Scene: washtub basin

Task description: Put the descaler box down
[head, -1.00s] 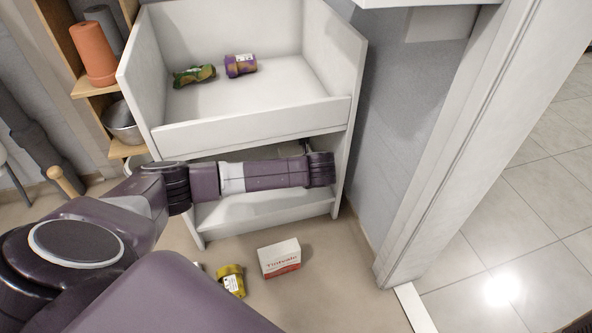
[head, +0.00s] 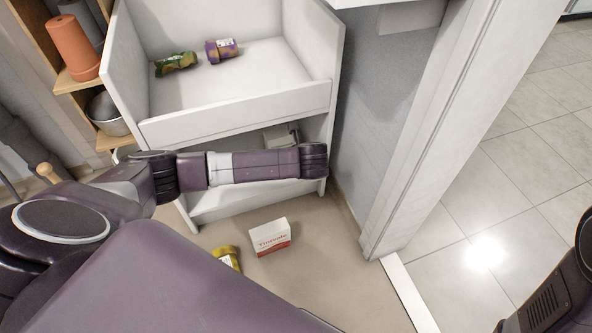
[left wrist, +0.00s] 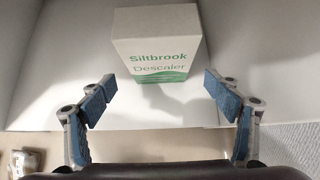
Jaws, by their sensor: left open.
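The descaler box (left wrist: 158,42), white with a pale top and green "Siltbrook Descaler" lettering, stands upright on a white shelf surface (left wrist: 60,75) in the left wrist view. My left gripper (left wrist: 159,84) is open, its two blue-padded fingers spread on the near side of the box and apart from it. In the head view, a greyish box-like shape (head: 278,138), seemingly the descaler box, shows in the lower level of the white shelf unit (head: 235,112), behind my left arm. My left fingers are mostly hidden there. My right gripper is out of view.
The upper bin holds a green packet (head: 175,63) and a purple one (head: 221,49). A white-and-red box (head: 270,237) and a yellow container (head: 226,257) lie on the floor. A wall and door frame (head: 425,130) stand to the right; tiled floor beyond is clear.

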